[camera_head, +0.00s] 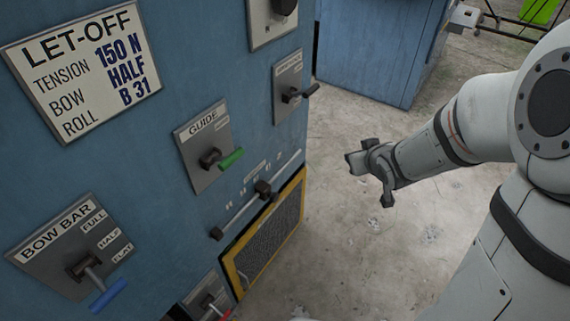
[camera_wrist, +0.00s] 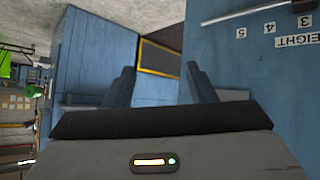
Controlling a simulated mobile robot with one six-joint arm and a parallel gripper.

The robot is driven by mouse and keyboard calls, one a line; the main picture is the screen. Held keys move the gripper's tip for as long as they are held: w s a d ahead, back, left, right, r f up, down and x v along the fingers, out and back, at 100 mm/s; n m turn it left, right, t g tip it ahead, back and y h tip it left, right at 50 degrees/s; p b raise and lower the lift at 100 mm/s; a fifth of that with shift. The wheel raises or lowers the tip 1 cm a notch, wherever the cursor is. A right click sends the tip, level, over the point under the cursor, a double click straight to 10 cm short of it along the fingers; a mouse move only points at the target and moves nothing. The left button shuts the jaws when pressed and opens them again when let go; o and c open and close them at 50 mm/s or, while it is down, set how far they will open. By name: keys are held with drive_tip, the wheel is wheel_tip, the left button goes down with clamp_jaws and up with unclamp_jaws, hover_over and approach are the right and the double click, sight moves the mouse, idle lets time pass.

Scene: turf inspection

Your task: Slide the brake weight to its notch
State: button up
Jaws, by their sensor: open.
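The brake weight (camera_head: 263,188) is a small dark block on a slanted metal rod (camera_head: 240,210) low on the blue machine's front. It sits around the rod's middle. Small white labels line the rod, too small to read in the head view. In the wrist view the rod (camera_wrist: 250,12) shows beside upside-down numbers 3, 4 and 5 and a label ending in "EIGHT"; the weight is not in that view. My gripper (camera_head: 368,177) is open and empty, to the right of the machine, apart from the weight. Its fingers show in the wrist view (camera_wrist: 160,68).
The LET-OFF sign (camera_head: 82,68) reads tension 150 N, bow HALF, roll B 31. A blue BOW BAR lever (camera_head: 108,296), green GUIDE lever (camera_head: 231,159) and another dark lever (camera_head: 300,94) stick out nearby. A yellow-framed grille (camera_head: 270,240) lies below the rod. Open concrete floor surrounds my gripper.

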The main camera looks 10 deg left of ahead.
sight(276, 199)
drive_tip(key=s+a+f+n+g+y+b, duration=0.1)
drive_tip(key=a+f+y+b, duration=0.3)
drive_tip(key=a+f, duration=0.1)
drive_tip(key=s+a+f+n+g+y+b, duration=0.1)
drive_tip(key=s+a+f+n+y+b, duration=0.1)
drive_tip(key=a+f+y+b, duration=0.2)
drive_tip(key=s+a+f+n+y+b, duration=0.1)
drive_tip(key=a+f+n+y+b, duration=0.1)
drive_tip(key=a+f+y+b, duration=0.2)
drive_tip(key=shift+s+a+f+g+y, duration=0.15)
drive_tip(key=shift+a+f, duration=0.45)
drive_tip(key=shift+f, duration=0.55)
drive_tip(key=shift+s+a+f+g+y, duration=0.1)
drive_tip(key=shift+a+f+y, duration=0.1)
drive_tip(key=shift+a+f, duration=0.7)
drive_tip(key=shift+s+a+f+g+y, duration=0.15)
drive_tip(key=shift+a+f, duration=0.2)
drive_tip(key=shift+f, duration=1.05)
drive_tip(key=shift+s+a, duration=0.2)
drive_tip(key=shift+a+y+b, duration=0.3)
drive_tip(key=shift+a, duration=0.05)
drive_tip(key=b+x, duration=0.1)
drive_tip(key=x, duration=0.6)
clamp_jaws()
